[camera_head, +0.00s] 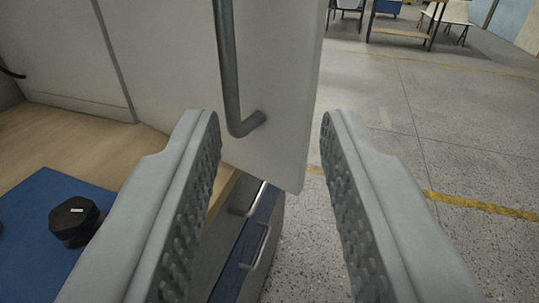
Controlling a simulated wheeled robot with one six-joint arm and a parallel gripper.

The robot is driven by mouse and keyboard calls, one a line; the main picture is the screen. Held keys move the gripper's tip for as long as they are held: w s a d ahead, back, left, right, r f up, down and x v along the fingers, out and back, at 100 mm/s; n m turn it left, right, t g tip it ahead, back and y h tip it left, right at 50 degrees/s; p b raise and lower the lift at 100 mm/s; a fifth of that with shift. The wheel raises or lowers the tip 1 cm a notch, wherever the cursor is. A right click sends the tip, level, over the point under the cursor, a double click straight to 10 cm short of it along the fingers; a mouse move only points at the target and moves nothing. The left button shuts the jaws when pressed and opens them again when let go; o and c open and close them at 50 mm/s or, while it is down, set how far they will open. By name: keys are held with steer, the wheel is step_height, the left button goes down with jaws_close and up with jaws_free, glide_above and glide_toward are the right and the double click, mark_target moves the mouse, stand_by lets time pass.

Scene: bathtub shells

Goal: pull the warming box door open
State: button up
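The door, a pale white panel (285,90), stands ahead of my gripper, and its lower corner reaches out past the bench's front edge. Its top is out of frame, and I cannot tell how far it stands open. A grey vertical bar handle (229,65) is on its face, bending into the panel at its lower end. My gripper (270,125) is open and empty, with its two ribbed fingers spread wide. The handle's lower end shows between the fingertips, closer to the left finger. I see no contact between finger and handle.
A wooden bench top (85,145) with a blue mat (35,205) and a black knob-like object (73,221) lies at left. Drawer handles (258,245) show below the door. Speckled floor (420,130) with a yellow line is open at right; tables stand far back.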

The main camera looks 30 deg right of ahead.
steer(key=shift+s+a, duration=0.1)
steer(key=shift+s, duration=0.15)
steer(key=shift+c, duration=0.4)
steer(key=c, duration=0.4)
steer(key=shift+w+a+r+m, duration=0.1)
steer(key=shift+w+a+m, duration=0.1)
steer(key=shift+w+m, duration=0.1)
jaws_close()
steer(key=m+g+h, duration=0.6)
steer(key=g+h, duration=0.1)
glide_toward(293, 66)
steer(key=x, duration=0.7)
